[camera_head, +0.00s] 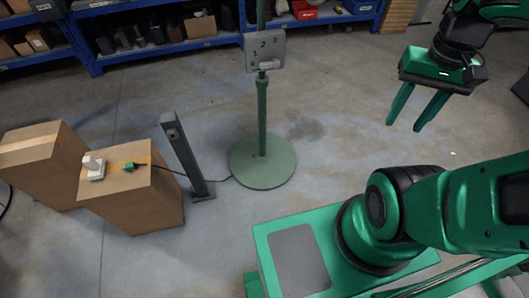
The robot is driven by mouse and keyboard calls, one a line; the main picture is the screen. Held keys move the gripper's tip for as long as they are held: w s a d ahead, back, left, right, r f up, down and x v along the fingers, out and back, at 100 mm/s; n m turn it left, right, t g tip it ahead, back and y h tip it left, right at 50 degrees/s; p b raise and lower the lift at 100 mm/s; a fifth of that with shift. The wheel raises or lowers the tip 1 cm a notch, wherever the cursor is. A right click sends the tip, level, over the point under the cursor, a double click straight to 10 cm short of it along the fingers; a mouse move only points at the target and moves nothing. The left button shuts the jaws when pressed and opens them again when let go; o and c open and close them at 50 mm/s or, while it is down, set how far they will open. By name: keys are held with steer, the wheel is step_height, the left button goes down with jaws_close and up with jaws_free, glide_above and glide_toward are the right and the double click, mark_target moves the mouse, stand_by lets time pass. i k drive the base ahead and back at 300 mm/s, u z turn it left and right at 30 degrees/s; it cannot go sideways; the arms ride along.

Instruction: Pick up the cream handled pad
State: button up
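A cream pad with an upright handle (95,167) sits on top of the front cardboard box (130,205) at the left. A small green plug-like piece (130,166) lies to its right on the same box. My gripper (404,127) hangs at the upper right, far from the pad. Its two green fingers are apart, with nothing visible between them.
A grey post (187,160) stands right of the box, with a dark cable running to a green stand (262,160). The stand carries a numbered grey panel (265,48). A second box (45,160) stands behind left. Blue shelves (150,50) line the back. Open floor lies centre right.

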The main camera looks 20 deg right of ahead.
mark_target(97, 168)
steer(key=u, duration=1.45)
